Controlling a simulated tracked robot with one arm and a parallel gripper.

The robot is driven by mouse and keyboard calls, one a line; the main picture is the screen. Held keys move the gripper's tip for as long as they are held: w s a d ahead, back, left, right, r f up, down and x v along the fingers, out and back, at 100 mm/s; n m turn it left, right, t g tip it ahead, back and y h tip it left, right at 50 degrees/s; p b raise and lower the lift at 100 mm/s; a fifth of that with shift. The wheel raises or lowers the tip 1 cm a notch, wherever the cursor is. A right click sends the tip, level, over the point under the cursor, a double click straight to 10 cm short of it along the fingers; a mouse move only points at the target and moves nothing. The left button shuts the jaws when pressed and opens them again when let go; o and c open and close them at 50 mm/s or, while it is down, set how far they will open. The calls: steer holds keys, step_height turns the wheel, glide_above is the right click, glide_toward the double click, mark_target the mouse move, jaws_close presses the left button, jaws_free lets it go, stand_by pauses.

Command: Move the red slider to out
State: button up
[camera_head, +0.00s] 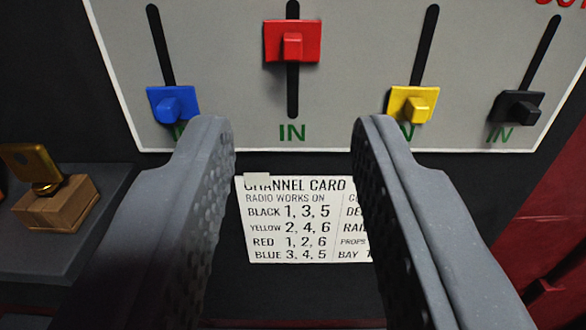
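The red slider (292,42) sits on a dark vertical slot in a grey panel (225,70), near the top of the visible slot. Its slot runs down to a green "IN" label (292,132). A red label (562,4), cut off at the top right edge, appears to read "OUT". My gripper (285,135) is open and empty, its two fingers apart below the red slider. The slider shows above the gap between the fingertips, and neither finger touches it.
Blue (173,103), yellow (413,103) and black (517,106) sliders sit low on their slots, by "IN" labels. A channel card (300,220) is below the panel. A brass piece (32,165) on a wooden block (56,203) stands at the left.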

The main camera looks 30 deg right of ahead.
steer(key=shift+v, duration=1.3)
steer(key=a+r+n+t+y+b, duration=0.4)
steer(key=a+r+y, duration=0.4)
steer(key=a, duration=0.4)
steer(key=s+r+n+g+y+b, duration=0.2)
steer(key=s+r+b, duration=0.3)
steer(key=s, duration=0.5)
steer(key=shift+s+n+g+b, duration=0.25)
steer(key=shift+n+g+b, duration=0.15)
steer(key=shift+g+b, duration=0.35)
steer(key=shift+a+r, duration=0.1)
